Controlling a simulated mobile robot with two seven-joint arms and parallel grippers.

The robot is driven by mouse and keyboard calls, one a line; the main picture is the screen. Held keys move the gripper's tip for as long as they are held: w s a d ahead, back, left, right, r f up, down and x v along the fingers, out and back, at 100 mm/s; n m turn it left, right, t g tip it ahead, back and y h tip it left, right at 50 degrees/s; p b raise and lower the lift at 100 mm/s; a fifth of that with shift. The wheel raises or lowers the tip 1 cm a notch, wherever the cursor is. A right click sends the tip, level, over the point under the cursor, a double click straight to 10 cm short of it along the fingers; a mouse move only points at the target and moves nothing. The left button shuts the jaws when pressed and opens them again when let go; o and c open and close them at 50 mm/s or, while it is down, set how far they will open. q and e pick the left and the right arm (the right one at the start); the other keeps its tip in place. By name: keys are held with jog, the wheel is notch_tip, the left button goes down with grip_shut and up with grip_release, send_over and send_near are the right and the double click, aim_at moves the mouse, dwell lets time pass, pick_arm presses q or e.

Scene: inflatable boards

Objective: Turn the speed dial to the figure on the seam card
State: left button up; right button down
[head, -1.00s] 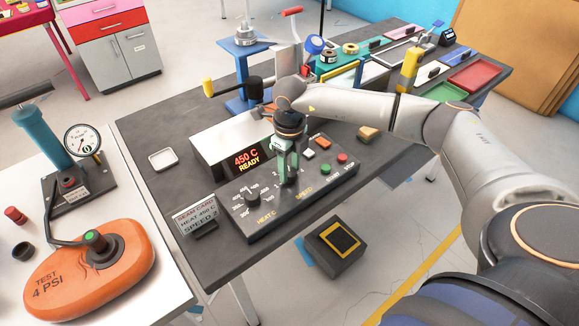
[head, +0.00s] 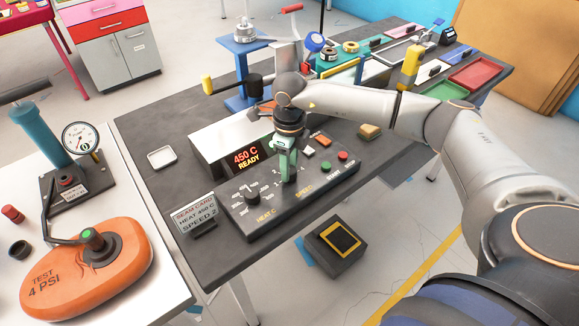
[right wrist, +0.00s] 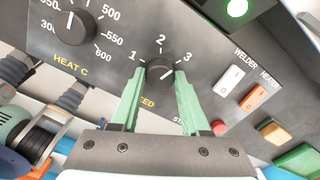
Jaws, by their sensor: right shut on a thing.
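The speed dial is a black knob with figures 1, 2 and 3 around it; it shows in the right wrist view (right wrist: 160,70). Its light mark seems to lean toward the 3, though this is hard to read. My right gripper (right wrist: 158,88) has its green fingers shut on the knob from both sides. In the head view my right gripper (head: 287,178) points down at the control panel and hides most of the dial. The seam card (head: 194,218) stands left of the panel and reads HEAT 450 C, SPEED 2. My left gripper is not in view.
The heat dial (head: 252,196) is left of the speed dial. The display (head: 245,158) reads 450 C READY. Switches and a red button (head: 342,155) lie close to the right of the gripper. The orange inflatable (head: 85,265) is on the white table at left.

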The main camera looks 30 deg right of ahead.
jog(key=n+b, duration=0.2)
jog(key=n, duration=0.3)
jog(key=shift+n, duration=0.3)
jog(key=n+b, duration=0.1)
jog(key=n, duration=0.2)
jog(key=shift+n+b, duration=0.35)
jog(key=shift+n, duration=0.05)
jog(key=shift+r, duration=0.1)
jog(key=shift+c, duration=2)
grip_release()
notch_tip(320, 180, up, 12)
jog(key=shift+r, duration=0.25)
jog(key=shift+f, duration=0.1)
